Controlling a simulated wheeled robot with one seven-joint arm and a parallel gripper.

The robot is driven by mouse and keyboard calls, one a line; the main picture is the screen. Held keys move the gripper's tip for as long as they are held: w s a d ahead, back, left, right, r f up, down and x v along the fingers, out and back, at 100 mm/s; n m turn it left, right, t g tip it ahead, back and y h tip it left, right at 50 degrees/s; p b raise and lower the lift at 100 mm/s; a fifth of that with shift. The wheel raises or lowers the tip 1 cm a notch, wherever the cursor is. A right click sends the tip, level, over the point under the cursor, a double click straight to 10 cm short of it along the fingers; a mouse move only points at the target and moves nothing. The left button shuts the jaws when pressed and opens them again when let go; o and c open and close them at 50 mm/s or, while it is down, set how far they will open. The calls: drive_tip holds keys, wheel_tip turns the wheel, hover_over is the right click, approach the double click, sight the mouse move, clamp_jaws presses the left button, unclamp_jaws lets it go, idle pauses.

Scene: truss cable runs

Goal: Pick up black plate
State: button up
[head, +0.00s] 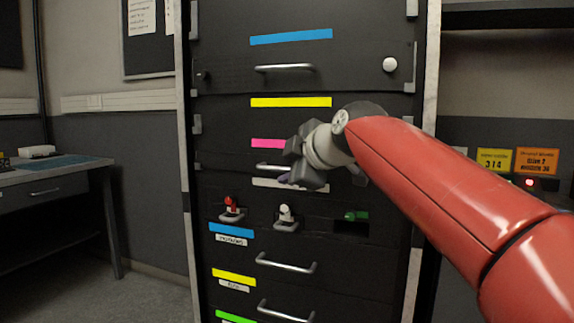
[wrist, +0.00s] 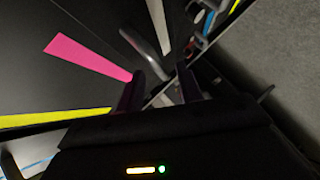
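Several black panels make up the rack front, and I cannot tell which one is the black plate. One narrow black panel (head: 222,147) bears a pink label (head: 268,144) and a silver handle (head: 266,166). My gripper (head: 288,163) is in front of this panel and hides the right part of the handle. In the wrist view, my gripper (wrist: 160,82) has its two dark fingers spread apart. The silver handle (wrist: 147,52) lies ahead, in line with the gap between them. I cannot tell whether it reaches between the fingertips. The pink label (wrist: 88,57) shows to the left.
Below are a red-topped switch (head: 230,207), a white-topped switch (head: 285,215) and a green part (head: 355,215) in a recess. A handled panel (head: 225,70) with a white knob (head: 390,64) is above. A desk (head: 60,180) stands at the left, with open floor before it.

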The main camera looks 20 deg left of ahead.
drive_tip(key=shift+x, duration=0.95)
drive_tip(key=shift+c, duration=0.2)
clamp_jaws()
drive_tip(key=shift+s+r, duration=0.1)
drive_tip(key=shift+s+r, duration=0.2)
drive_tip(key=shift+r, duration=0.05)
drive_tip(key=s+r+p, duration=0.1)
drive_tip(key=s+r, duration=0.3)
drive_tip(key=s, duration=0.2)
drive_tip(key=s+a+r+p, duration=0.1)
drive_tip(key=s+r, duration=0.4)
drive_tip(key=s, duration=0.2)
drive_tip(key=shift+s, duration=0.2)
